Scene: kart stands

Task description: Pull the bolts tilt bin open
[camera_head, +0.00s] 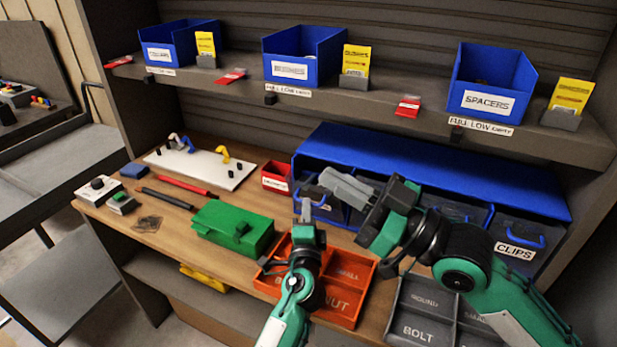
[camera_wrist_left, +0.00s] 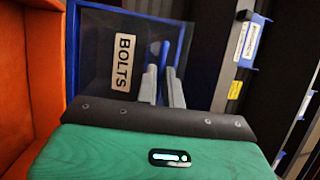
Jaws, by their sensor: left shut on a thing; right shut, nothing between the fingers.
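The bolts tilt bin (camera_wrist_left: 100,45) shows in the left wrist view as a dark clear front with a white BOLTS label and a blue handle (camera_wrist_left: 165,52). In the head view it is the leftmost bin (camera_head: 336,212) under the blue housing (camera_head: 430,165), partly hidden by my grippers. My left gripper (camera_head: 306,203) is at this bin's front; its grey fingers (camera_wrist_left: 162,85) are shut on the blue handle. How far the bin is tilted is hard to tell. My right gripper (camera_head: 335,184) is shut and empty, in front of the housing, above and right of the left one.
An orange tray (camera_head: 350,318) lies under my left arm, with a dark grey divided tray (camera_head: 398,308) to its right. A green box (camera_head: 232,228) and a red bin (camera_head: 275,177) stand at left. A shelf with blue bins (camera_head: 303,52) runs above. Another tilt bin is labelled CLIPS (camera_head: 520,240).

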